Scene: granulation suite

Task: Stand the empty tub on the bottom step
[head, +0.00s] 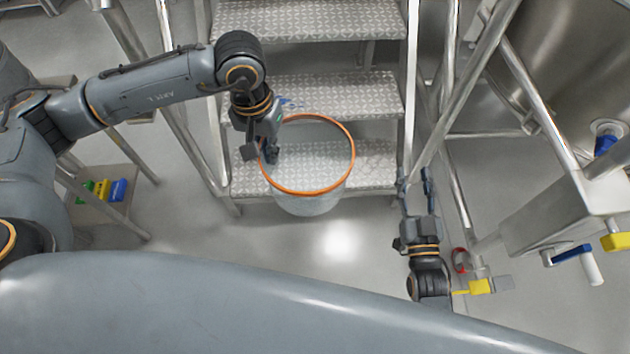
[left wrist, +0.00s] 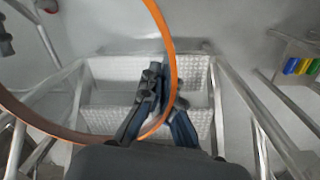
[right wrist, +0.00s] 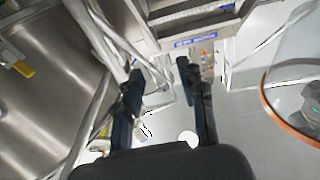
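The tub (head: 312,204) is clear with an orange rim and looks empty. In the head view it overlaps the bottom step (head: 375,165), its lower end showing past the step's front edge; I cannot tell whether it touches the step. My left gripper (head: 268,154) is shut on the left side of the tub's rim. In the left wrist view the orange rim (left wrist: 171,60) runs between the fingers. My right gripper (head: 415,172) is open and empty, to the right of the tub. The tub's rim (right wrist: 272,110) also shows at the right of the right wrist view.
Two higher tread-plate steps, the middle one (head: 350,95) and an upper one (head: 310,19), rise behind. Metal rails flank the stairs. A steel vessel (head: 560,60) stands at right. Coloured items (head: 102,190) lie at left. Floor (head: 335,235) before the stairs is clear.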

